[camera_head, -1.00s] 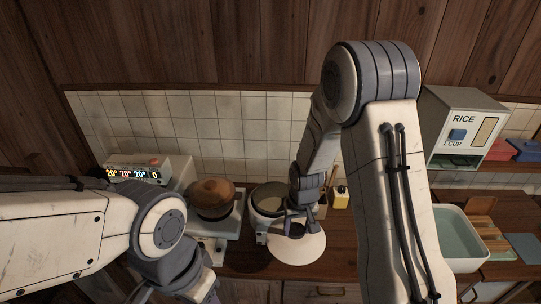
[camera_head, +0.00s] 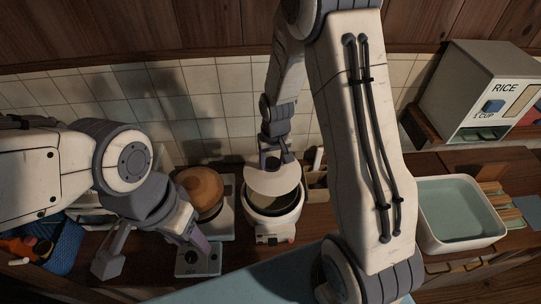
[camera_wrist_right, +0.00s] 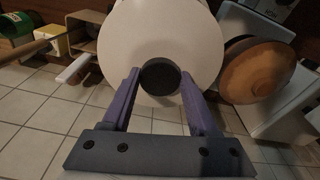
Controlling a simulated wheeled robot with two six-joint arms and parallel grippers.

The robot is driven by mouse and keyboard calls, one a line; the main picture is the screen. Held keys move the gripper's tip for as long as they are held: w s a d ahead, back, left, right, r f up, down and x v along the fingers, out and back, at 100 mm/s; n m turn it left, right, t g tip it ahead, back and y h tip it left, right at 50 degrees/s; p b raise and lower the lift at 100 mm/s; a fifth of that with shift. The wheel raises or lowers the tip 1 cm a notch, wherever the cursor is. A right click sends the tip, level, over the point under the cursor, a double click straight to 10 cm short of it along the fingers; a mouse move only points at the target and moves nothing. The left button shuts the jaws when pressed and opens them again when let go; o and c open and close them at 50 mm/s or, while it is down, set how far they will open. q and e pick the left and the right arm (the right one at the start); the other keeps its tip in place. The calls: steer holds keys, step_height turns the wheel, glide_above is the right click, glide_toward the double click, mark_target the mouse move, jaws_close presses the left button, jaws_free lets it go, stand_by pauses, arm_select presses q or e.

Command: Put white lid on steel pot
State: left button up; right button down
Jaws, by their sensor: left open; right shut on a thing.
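The white lid (camera_head: 273,181) is a pale disc held tilted over the back part of the steel pot (camera_head: 262,213). The pot stands open in a white cooker-like body, its grey inside showing in front of the lid. I cannot tell whether the lid touches the rim. My right gripper (camera_head: 275,160) is shut on the lid's dark knob; in the right wrist view the gripper (camera_wrist_right: 160,80) grips that knob (camera_wrist_right: 160,77), and the lid (camera_wrist_right: 165,30) hides what is behind it. My left gripper (camera_head: 152,254) is open and empty, low at the left of the counter.
A brown-lidded pot (camera_head: 200,189) stands just left of the steel pot. A small pale device (camera_head: 199,260) lies near the left gripper. A pale basin (camera_head: 455,211) and the rice dispenser (camera_head: 487,95) are at the right. The tiled wall (camera_head: 205,103) is close behind.

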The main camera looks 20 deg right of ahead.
mark_target(273, 174)
steer(key=shift+f+b, duration=2.25)
steer(key=shift+f, duration=0.65)
steer(key=shift+s+f, duration=0.1)
steer(key=shift+f, duration=0.25)
steer(key=shift+f+b, duration=1.1)
steer(key=shift+b, duration=0.05)
steer(key=shift+c, duration=0.4)
jaws_free()
steer(key=r, duration=0.3)
steer(key=r+b, duration=0.1)
steer(key=r, duration=0.2)
steer(key=s+r+b, duration=0.1)
steer(key=r, duration=0.2)
steer(key=shift+a, duration=0.1)
steer(key=shift+s+r, duration=0.15)
steer(key=shift+r, duration=0.55)
